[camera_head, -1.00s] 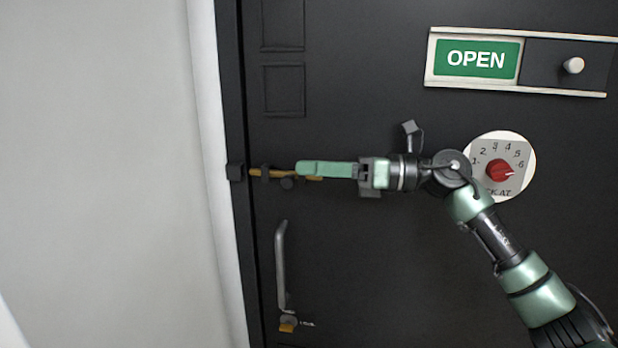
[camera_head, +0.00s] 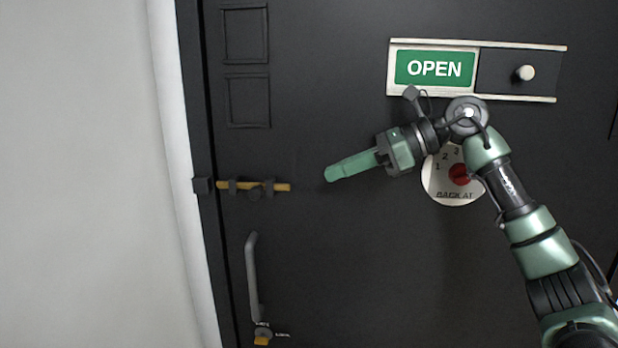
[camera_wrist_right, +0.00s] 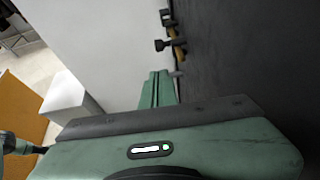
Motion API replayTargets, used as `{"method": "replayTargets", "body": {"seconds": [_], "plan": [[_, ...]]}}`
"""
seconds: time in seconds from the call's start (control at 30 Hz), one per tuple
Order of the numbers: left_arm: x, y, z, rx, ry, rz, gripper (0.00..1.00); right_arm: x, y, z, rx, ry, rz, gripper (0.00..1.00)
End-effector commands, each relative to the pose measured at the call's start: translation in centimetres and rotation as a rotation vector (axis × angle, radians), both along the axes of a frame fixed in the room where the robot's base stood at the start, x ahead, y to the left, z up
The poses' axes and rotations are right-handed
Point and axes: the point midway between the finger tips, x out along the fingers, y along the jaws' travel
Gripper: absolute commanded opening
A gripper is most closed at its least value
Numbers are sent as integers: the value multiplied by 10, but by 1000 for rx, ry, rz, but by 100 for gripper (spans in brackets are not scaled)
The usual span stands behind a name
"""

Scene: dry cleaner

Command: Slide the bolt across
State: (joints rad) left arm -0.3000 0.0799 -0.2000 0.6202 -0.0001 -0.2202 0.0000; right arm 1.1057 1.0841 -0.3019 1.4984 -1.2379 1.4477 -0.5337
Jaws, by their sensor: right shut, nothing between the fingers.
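The bolt (camera_head: 280,187) is a brass-coloured rod lying level in dark brackets at the door's left edge. A dark knob (camera_head: 254,194) sticks out from it. Its left end reaches the dark keeper (camera_head: 203,186) on the frame; whether it sits inside is too small to tell. My right gripper (camera_head: 328,174) is shut and empty, to the right of the bolt's right end and apart from it. In the right wrist view the gripper's fingers (camera_wrist_right: 158,88) point toward the bolt (camera_wrist_right: 178,50), with a gap between. My left gripper is not in view.
Below the bolt are a grey door handle (camera_head: 252,278) and a lock with a brass-coloured part (camera_head: 262,339). An OPEN sign slider (camera_head: 435,68) is above my right arm. A pale wall is at left.

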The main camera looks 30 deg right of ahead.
Motion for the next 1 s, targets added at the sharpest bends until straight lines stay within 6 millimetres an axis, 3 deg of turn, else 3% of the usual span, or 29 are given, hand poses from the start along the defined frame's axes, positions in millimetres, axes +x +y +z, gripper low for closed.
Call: {"method": "replayTargets", "body": {"seconds": [0.43, 0.6, 1.0], "plan": [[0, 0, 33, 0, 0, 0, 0, 49, 66, -35, 2, 3, 4, 0], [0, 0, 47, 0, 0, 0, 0, 65, 86, -39, 3, 1, 2, 0], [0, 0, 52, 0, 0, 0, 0, 74, 96, -45, 1, -1, 0, 0]]}}
